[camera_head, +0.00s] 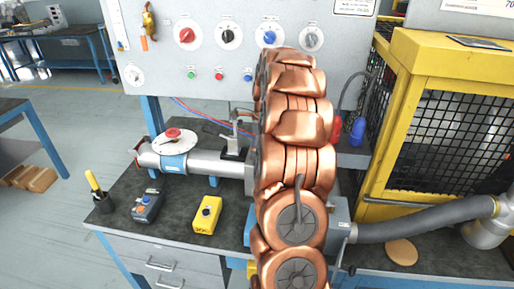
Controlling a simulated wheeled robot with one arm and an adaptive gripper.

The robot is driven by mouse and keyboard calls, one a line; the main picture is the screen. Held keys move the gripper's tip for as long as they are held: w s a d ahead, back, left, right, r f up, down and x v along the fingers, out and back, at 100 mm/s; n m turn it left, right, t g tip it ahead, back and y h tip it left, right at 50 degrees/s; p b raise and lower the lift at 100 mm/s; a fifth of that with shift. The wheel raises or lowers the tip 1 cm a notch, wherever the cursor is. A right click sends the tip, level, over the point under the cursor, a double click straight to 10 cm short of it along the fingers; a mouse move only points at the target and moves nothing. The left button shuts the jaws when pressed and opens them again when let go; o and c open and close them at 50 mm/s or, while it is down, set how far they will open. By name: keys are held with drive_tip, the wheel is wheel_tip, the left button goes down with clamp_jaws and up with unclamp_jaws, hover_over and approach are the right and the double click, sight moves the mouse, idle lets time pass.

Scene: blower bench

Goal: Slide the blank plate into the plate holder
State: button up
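My copper-coloured arm rises through the middle of the view and covers the centre of the bench. My gripper does not show; it is out of sight behind or beyond the arm. A flat tan disc (402,252) lies on the bench at the right, below the grey hose; I cannot tell if it is the blank plate. A grey pipe (208,163) runs along the bench from the left and passes behind my arm. No plate holder can be made out for certain; that part of the pipe line is largely hidden by the arm.
A yellow mesh cage (450,120) stands at the right. A grey hose (425,222) crosses the bench's right side. A knob panel (215,70) stands behind.

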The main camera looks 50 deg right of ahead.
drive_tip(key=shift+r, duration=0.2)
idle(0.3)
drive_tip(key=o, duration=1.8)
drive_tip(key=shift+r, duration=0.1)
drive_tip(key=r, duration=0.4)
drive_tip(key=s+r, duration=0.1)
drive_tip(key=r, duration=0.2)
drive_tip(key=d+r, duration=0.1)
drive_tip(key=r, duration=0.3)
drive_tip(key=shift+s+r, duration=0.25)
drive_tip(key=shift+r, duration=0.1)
